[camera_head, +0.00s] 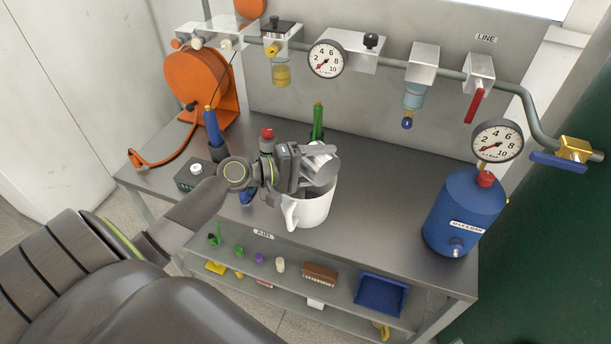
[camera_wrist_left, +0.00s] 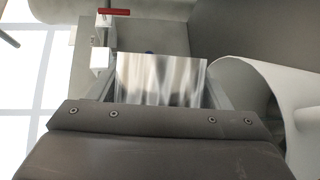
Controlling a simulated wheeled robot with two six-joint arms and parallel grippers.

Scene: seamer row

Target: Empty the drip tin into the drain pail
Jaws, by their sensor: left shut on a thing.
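The drip tin (camera_head: 324,169) is a small grey metal cup. My left gripper (camera_head: 304,163) is shut on it and holds it tilted over the mouth of the drain pail. In the left wrist view the tin (camera_wrist_left: 160,78) is a shiny metal surface between the fingers. The drain pail (camera_head: 309,208) is white with a handle at its left, and stands upright on the grey bench. It also shows at the right of the left wrist view (camera_wrist_left: 262,88). The tin's inside and the pail's contents are hidden. My right gripper is not in view.
A blue tank (camera_head: 463,216) stands at the bench's right. An orange hose reel (camera_head: 196,82) is at the back left. Blue and green upright tools and a red-capped bottle (camera_head: 267,140) stand near the pail. The bench (camera_head: 390,190) is clear between pail and tank.

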